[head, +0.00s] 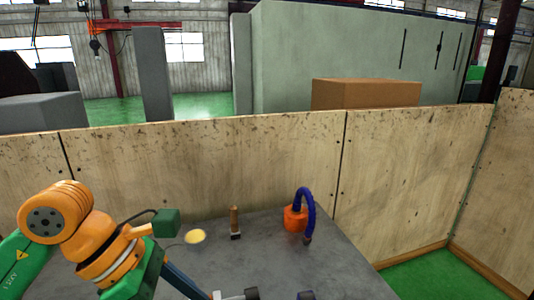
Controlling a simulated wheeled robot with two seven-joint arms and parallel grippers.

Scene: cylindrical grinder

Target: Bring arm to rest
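My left arm, orange and green, comes in from the left and bends down over the grey table (330,262). Its end runs to the bottom edge, where the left gripper (235,294) seems to show only in part, cut off by the frame. I cannot see whether its fingers are open or hold anything. My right arm and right gripper are not in view.
On the table stand a brush-like tool with a wooden handle (235,219), a yellow disc (195,237) and an orange object with a blue curved hose (295,219). Wooden panels (230,165) wall the table's back. Green floor (430,278) lies at right.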

